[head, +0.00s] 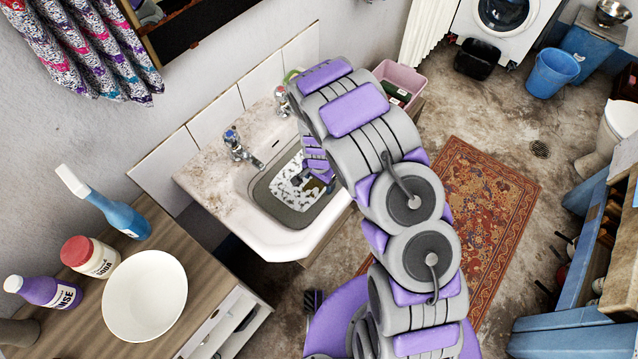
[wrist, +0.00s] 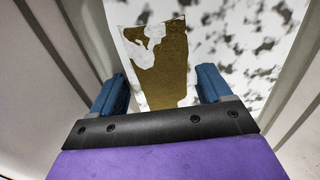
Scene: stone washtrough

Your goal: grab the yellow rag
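The yellow rag (wrist: 170,62) shows in the wrist view as a flat, mustard-brown piece with white patches on its upper left. It lies between and beyond my gripper's two blue fingers. My gripper (wrist: 161,80) is open, with a gap visible on each side of the rag. In the head view my gripper (head: 318,183) reaches down into the sink (head: 262,222), over a white, dark-speckled surface in the basin (head: 280,208). My arm hides the right side of the sink. I cannot make out the rag clearly in the head view.
Two taps, one blue-topped (head: 235,145) and one red-topped (head: 281,101), stand at the sink's back edge. A counter on the left holds a white bowl (head: 145,296) and several bottles. A pink bin (head: 399,77) stands behind my arm. The sink walls are close around my gripper.

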